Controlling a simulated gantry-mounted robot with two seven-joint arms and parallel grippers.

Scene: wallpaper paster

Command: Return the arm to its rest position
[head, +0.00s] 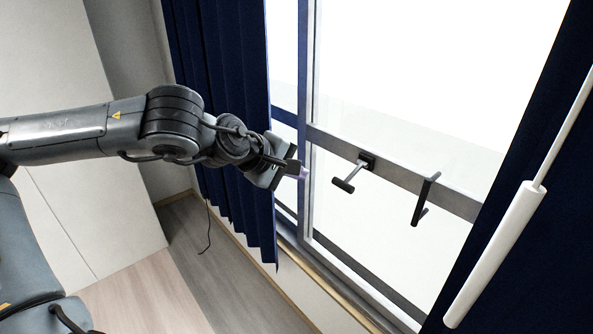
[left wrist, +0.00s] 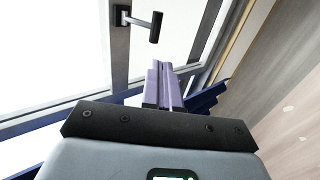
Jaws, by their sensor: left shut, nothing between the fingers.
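My left arm reaches in from the left in the head view. Its gripper (head: 303,173) is in front of the window, at the edge of the left dark blue curtain. In the left wrist view, the two pale purple fingers of this gripper (left wrist: 163,68) are together, with nothing between them. The gripper is apart from the black window handle (head: 351,175), which is to its right in the head view. This handle also shows beyond the fingertips in the left wrist view (left wrist: 156,27). My right gripper is not in view.
A second black handle (head: 424,200) sits farther right on the window rail (head: 392,178). The left curtain (head: 222,120) hangs close behind the gripper. Bare wooden floor (head: 150,290) lies below.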

